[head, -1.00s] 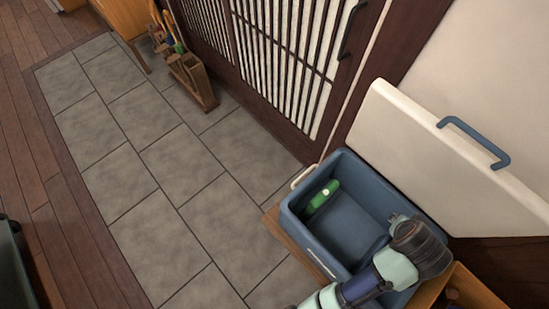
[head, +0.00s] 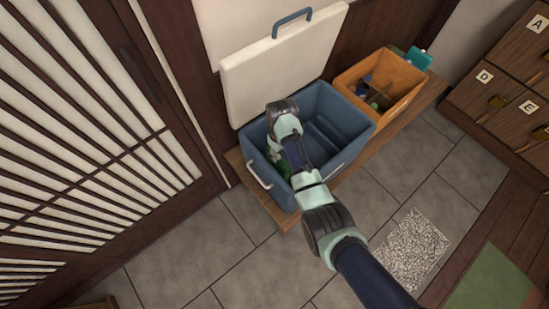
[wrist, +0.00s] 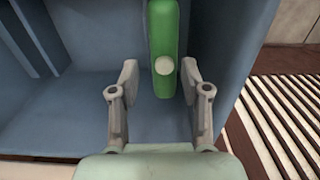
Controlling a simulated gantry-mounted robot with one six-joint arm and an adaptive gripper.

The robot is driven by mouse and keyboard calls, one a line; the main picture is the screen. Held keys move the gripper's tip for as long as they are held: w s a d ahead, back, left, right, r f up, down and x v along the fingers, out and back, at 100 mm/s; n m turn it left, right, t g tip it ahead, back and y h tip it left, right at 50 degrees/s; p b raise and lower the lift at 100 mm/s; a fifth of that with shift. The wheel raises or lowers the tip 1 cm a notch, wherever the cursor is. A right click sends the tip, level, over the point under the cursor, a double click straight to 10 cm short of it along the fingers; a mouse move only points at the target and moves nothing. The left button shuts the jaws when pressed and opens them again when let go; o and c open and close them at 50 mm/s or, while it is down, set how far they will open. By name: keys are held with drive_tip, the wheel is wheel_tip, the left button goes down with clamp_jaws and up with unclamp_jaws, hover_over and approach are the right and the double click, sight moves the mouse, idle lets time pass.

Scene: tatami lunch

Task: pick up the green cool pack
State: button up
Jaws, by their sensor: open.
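The green cool pack (wrist: 163,45) stands inside the blue cooler box, near one wall, with a pale round cap on its side. In the head view the green pack (head: 283,166) shows only partly, behind my arm. My gripper (wrist: 159,78) is open, with one finger on each side of the pack's near end in the wrist view. I cannot tell whether either finger touches it. In the head view my arm reaches into the left part of the cooler box (head: 350,150), and the fingers are hidden.
The cooler's white lid (head: 285,70) stands open behind it, with a blue handle. An orange crate (head: 405,95) holding bottles sits to the right on the same wooden bench (head: 435,92). A slatted sliding door (head: 70,130) is at the left.

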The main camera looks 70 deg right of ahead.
sight(278, 157)
drive_tip(key=f+b, duration=0.2)
drive_tip(key=f, duration=0.1)
drive_tip(key=f+b, duration=0.1)
drive_tip(key=f, duration=0.1)
drive_tip(key=shift+w+a+f, duration=0.15)
drive_tip(key=shift+w+a, duration=0.05)
drive_tip(key=shift+w, duration=0.05)
clamp_jaws()
drive_tip(key=shift+r, duration=0.2)
